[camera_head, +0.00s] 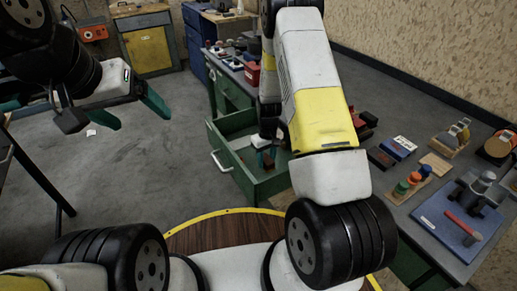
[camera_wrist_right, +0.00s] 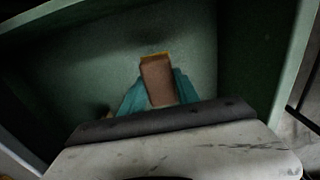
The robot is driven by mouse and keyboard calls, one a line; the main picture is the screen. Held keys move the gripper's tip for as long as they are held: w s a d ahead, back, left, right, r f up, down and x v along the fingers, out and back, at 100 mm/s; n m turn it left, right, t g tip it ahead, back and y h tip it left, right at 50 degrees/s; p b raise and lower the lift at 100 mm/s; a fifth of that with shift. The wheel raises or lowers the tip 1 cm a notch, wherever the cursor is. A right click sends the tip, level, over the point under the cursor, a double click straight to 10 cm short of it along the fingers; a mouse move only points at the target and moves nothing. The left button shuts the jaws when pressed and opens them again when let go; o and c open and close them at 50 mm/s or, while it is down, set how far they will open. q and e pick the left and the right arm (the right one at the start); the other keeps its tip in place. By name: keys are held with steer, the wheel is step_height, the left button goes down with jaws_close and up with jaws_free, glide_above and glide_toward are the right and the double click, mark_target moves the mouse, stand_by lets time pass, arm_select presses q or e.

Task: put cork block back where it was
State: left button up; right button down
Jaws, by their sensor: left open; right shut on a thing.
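The cork block (camera_wrist_right: 158,82) is a brown block with a yellowish edge, seen in the right wrist view between the teal fingers of my right gripper (camera_wrist_right: 160,98). My right gripper is shut on it, inside the open green drawer (camera_wrist_right: 198,38). In the head view the right gripper (camera_head: 266,160) is small and low in the drawer (camera_head: 281,186), partly hidden by my right arm. I cannot tell whether the block touches the drawer floor. My left gripper (camera_head: 133,108) is open and empty over the floor at the left.
A yellow-doored cabinet (camera_head: 148,48) stands at the back.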

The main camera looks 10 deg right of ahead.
mark_target(266, 167)
steer(key=shift+f, duration=1.85)
steer(key=shift+f, duration=0.2)
steer(key=c, duration=0.9)
jaws_free()
